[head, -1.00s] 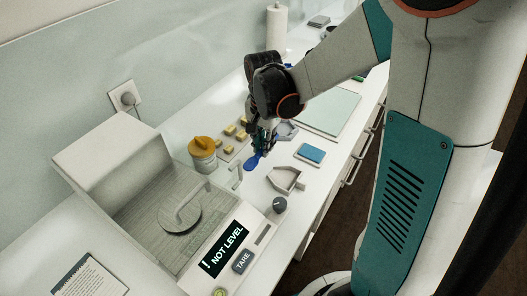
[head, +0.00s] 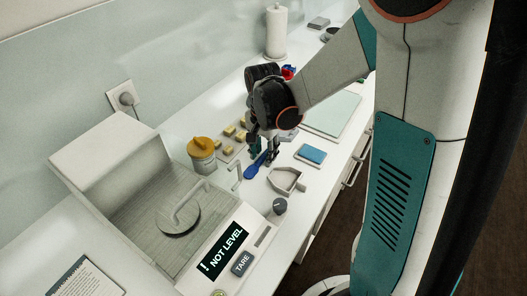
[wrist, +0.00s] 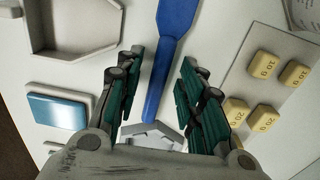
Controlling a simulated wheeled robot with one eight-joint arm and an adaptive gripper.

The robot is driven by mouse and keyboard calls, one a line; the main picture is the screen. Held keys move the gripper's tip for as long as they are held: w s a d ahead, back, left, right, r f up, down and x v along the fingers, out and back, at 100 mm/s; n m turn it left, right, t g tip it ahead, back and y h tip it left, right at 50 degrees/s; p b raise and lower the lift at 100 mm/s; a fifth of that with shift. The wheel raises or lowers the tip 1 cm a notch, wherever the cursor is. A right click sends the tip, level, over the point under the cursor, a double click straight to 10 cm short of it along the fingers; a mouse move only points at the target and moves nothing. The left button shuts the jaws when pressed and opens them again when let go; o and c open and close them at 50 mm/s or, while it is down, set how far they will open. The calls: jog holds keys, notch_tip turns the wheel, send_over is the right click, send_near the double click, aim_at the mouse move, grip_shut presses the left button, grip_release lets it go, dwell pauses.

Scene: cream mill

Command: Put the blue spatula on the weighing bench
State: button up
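The blue spatula (head: 255,168) lies at or just above the white bench top (head: 235,205), beside the grey hexagonal tray; contact with the bench is hard to tell. In the wrist view the spatula (wrist: 176,20) runs from the top edge down between my fingers. My gripper (head: 268,158) points down over its handle end. In the wrist view my gripper's fingers (wrist: 155,95) stand apart, with gaps visible on both sides of the handle. The handle's far end is near another grey tray (wrist: 150,132), partly hidden by my gripper.
A scale (head: 178,219) reading "NOT LEVEL" stands at the left. A yellow-lidded jar (head: 201,155), yellow weights (head: 230,131), the grey hexagonal tray (head: 287,181) and a blue pad (head: 312,154) are close by. A pale green mat (head: 332,112) and paper roll (head: 276,35) lie farther back.

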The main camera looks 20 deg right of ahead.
aim_at(264, 156)
notch_tip(264, 156, up, 12)
jog(key=r+p, duration=0.1)
jog(key=p, duration=0.3)
jog(key=s+r+n+t, duration=0.3)
jog(key=s+n, duration=0.2)
jog(key=s, duration=0.2)
jog(key=s+r+n+t, duration=0.4)
jog(key=s+n, duration=0.1)
jog(key=s, duration=0.3)
jog(key=shift+a+n, duration=0.3)
jog(key=shift+n, duration=0.1)
jog(key=shift+s+r, duration=0.1)
dwell(0.5)
